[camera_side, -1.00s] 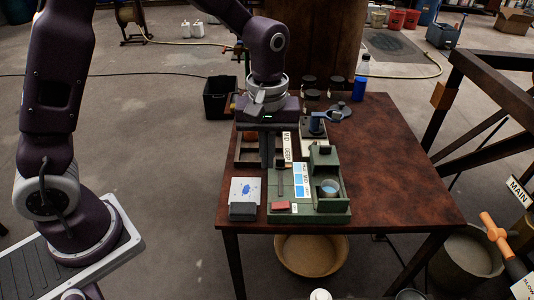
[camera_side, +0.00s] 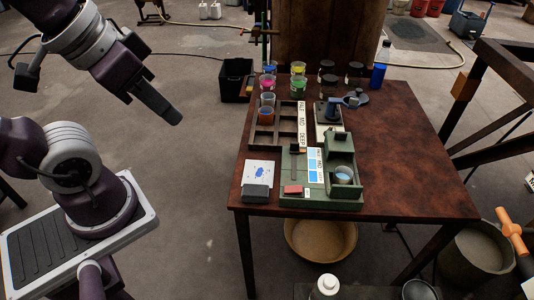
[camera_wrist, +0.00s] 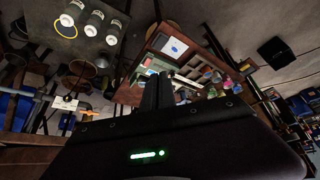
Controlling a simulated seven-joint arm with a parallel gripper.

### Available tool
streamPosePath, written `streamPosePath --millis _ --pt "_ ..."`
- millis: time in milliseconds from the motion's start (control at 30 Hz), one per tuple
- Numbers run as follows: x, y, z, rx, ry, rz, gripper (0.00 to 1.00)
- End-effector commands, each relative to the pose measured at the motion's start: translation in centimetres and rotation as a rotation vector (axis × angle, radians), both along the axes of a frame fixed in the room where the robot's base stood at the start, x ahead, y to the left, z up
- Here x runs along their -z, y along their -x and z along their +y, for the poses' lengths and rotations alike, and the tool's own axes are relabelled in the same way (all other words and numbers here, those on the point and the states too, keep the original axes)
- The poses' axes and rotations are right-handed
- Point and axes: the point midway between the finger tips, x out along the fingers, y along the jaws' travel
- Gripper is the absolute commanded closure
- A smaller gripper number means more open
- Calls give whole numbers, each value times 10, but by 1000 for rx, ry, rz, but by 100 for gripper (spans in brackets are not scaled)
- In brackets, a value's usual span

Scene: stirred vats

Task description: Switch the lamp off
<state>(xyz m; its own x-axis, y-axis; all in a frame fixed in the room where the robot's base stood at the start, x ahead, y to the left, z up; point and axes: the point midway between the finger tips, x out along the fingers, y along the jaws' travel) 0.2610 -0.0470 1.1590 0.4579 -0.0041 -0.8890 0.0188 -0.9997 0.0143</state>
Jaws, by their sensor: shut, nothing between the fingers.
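A green apparatus (camera_side: 300,160) stands at the front of the brown table in the side view. It has a raised green block (camera_side: 340,146), a glass cup of pale blue liquid (camera_side: 344,176) and a small red piece (camera_side: 293,190) at its front edge, which may be a switch. I cannot pick out a lamp for certain, nor whether one is lit. My gripper (camera_side: 172,114) is shut and empty, in the air left of the table and well apart from the apparatus. Its shut fingers also show in the wrist view (camera_wrist: 157,92).
A dark rack (camera_side: 264,138) holding some cups stands behind the apparatus, with coloured cups (camera_side: 298,82) beyond. A white card with a blue blot (camera_side: 262,173) lies left of the apparatus. A blue bottle (camera_side: 378,76) stands at the back. The table's right side is clear.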

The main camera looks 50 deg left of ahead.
Motion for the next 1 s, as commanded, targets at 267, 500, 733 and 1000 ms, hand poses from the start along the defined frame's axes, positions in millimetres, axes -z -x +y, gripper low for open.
streamPosePath --millis 267,500,733,1000 --pt "15 -70 4 194 -218 171 56" --pt "109 -181 -29 563 -301 376 56" --pt "199 -222 -66 769 -213 441 56" --pt "243 -225 -72 796 -195 450 56"
